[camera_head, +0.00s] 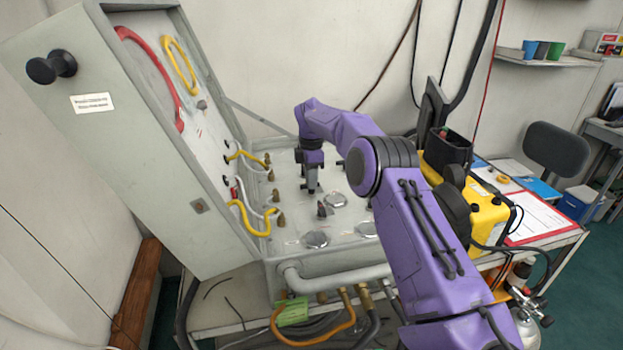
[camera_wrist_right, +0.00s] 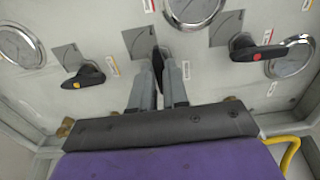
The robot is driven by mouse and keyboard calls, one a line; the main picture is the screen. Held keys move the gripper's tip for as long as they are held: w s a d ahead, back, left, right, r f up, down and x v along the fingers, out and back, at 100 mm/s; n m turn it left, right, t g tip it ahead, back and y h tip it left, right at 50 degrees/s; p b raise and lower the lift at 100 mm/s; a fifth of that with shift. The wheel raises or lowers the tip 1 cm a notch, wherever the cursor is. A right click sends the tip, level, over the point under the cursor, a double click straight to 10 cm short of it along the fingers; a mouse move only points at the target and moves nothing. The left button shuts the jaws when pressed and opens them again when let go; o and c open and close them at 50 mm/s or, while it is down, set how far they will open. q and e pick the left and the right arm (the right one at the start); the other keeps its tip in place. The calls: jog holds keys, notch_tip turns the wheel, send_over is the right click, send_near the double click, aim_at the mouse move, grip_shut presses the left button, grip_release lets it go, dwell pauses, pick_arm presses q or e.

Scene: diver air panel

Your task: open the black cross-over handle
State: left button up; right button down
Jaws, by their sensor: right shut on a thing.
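The black cross-over handle (camera_wrist_right: 157,64) stands between the fingers of my right gripper (camera_wrist_right: 158,85) in the right wrist view. It points along the fingers, and its lower part is hidden between them. My right gripper is closed on it. In the head view the right gripper (camera_head: 312,188) reaches down to the grey panel (camera_head: 290,170), and its fingers hide the handle there. My left gripper is not in view.
A black handle with a yellow dot (camera_wrist_right: 84,76) is left of the fingers, and one with a red dot (camera_wrist_right: 258,50) is right. Round gauges (camera_wrist_right: 292,57) sit close by. The open panel door (camera_head: 120,130) stands at left. A yellow case (camera_head: 480,205) is at right.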

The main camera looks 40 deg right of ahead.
jog(key=shift+a+f+n, duration=0.1)
jog(key=shift+f+n, duration=0.05)
jog(key=shift+n, duration=0.25)
jog(key=n, duration=0.2)
jog(key=shift+n, duration=0.4)
jog(key=n, duration=0.3)
jog(key=shift+s+n, duration=0.1)
jog(key=shift+n, duration=0.2)
jog(key=n+p, duration=0.1)
jog(key=n, duration=0.4)
jog(key=shift+f+n+p, duration=0.1)
jog(key=shift+n+p, duration=0.45)
jog(key=shift+n, duration=1.95)
jog(key=shift+s, duration=0.1)
jog(key=c, duration=1.1)
grip_release()
